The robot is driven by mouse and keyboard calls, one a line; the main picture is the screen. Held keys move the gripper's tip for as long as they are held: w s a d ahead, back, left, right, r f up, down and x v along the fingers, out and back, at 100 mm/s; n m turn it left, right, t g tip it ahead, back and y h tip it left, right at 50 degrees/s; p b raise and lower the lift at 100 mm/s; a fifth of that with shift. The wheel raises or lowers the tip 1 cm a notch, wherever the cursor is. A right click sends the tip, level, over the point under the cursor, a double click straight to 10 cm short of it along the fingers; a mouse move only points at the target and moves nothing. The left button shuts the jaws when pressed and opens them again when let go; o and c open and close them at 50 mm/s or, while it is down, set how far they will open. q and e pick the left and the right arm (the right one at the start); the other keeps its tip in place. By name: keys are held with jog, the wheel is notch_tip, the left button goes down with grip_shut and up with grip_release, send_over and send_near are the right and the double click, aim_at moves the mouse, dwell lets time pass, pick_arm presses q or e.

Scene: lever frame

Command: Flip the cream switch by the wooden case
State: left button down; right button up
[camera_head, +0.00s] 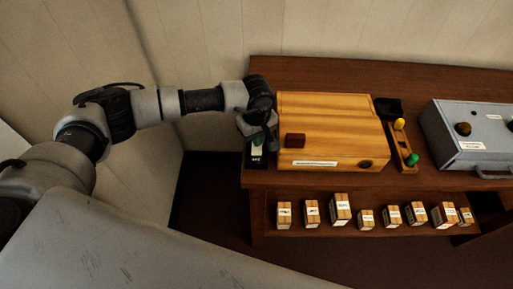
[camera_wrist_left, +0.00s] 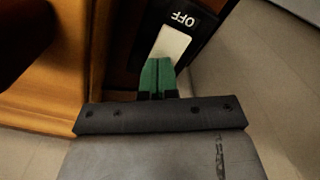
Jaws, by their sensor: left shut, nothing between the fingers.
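The cream switch (camera_wrist_left: 171,44) sits in a black plate (camera_wrist_left: 196,22) marked OFF in the left wrist view. In the head view the switch (camera_head: 257,150) is small and partly covered by my left gripper (camera_head: 258,141). My left gripper also shows in the left wrist view (camera_wrist_left: 157,64); its green fingertips are together and empty, at the lower end of the cream rocker. I cannot tell whether they touch it. The wooden case (camera_head: 335,110) stands just right of the switch on the dark shelf top. My right gripper is not in view.
Several small labelled wooden blocks (camera_head: 341,209) line the lower shelf.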

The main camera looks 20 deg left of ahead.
pick_arm(q)
jog(key=shift+s+f, duration=0.15)
jog(key=shift+f, duration=0.05)
jog(key=shift+r+p, duration=0.35)
jog(key=shift+r, duration=0.45)
jog(key=shift+r+p, duration=1.15)
jog(key=shift+r, duration=1.6)
jog(key=shift+f, duration=0.1)
